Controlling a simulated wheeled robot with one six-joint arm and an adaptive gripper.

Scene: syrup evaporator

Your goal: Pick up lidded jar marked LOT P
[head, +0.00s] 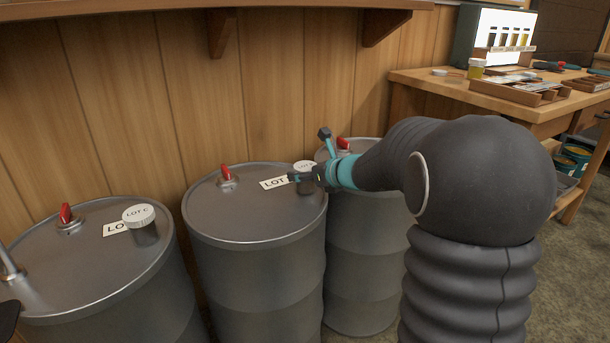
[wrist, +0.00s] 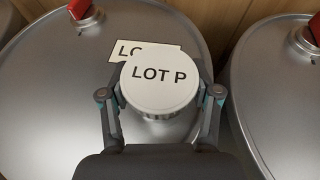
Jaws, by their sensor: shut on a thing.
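The lidded jar marked LOT P (wrist: 160,82) has a round white lid and sits between my gripper's fingers in the wrist view. In the head view the jar (head: 304,167) is over the right part of the middle drum's top, partly covered by my gripper (head: 306,178). My gripper (wrist: 160,98) is shut on the jar, one finger on each side. The jar looks upright. I cannot tell whether its base touches the drum top. A white label (wrist: 128,49) lies behind the jar, its text partly hidden by the lid.
The middle drum (head: 256,220) has a red-handled fitting (head: 226,176). A left drum (head: 100,250) bears a jar marked LOT C (head: 139,214). Another drum (head: 365,240) stands close on the right, partly behind my arm. A wooden wall is behind; a workbench (head: 480,90) stands at the right.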

